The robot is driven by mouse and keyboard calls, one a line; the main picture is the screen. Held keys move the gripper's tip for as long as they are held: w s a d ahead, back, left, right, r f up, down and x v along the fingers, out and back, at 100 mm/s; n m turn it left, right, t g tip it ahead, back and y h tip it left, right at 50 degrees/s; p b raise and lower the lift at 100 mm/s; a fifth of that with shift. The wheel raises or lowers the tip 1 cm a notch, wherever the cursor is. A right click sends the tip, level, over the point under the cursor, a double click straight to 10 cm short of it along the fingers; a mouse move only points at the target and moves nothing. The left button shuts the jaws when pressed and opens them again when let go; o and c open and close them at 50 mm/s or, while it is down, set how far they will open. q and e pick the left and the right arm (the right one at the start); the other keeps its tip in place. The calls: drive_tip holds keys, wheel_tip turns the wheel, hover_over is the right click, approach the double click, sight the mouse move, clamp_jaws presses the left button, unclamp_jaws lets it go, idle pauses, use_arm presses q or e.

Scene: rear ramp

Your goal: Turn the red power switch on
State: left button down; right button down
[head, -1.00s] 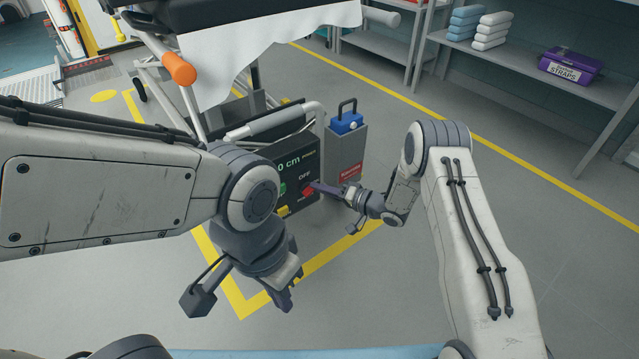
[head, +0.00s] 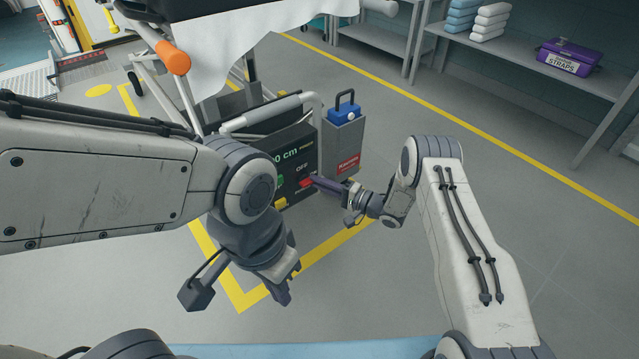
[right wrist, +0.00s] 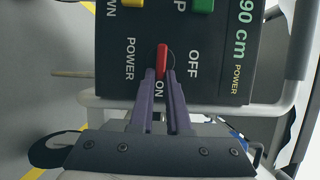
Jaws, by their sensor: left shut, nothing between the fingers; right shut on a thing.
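The red power switch (head: 306,183) sits on a black control panel (head: 293,160) under the stretcher. In the right wrist view the red switch (right wrist: 162,58) lies lengthwise in line with the "ON" label, and "OFF" is off to its side. My right gripper (head: 315,181) is shut on the switch; its purple fingers (right wrist: 161,77) pinch the switch's near end and cover part of it. My left gripper (head: 288,287) is shut and empty, low in front of the panel, apart from it.
A yellow button (right wrist: 132,3) and a green button (right wrist: 202,5) are beside the switch. A white tube frame (head: 270,113) runs around the panel. A grey box with a blue top (head: 345,115) stands right of it. Shelves (head: 510,45) are at the back right. The floor in front is clear.

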drive_tip(key=c, duration=0.9)
unclamp_jaws()
drive_tip(key=shift+d, duration=0.1)
drive_tip(key=p+v, duration=0.3)
drive_tip(key=v, duration=0.7)
drive_tip(key=shift+s+d+f, duration=0.1)
drive_tip(key=shift+s+f, duration=0.05)
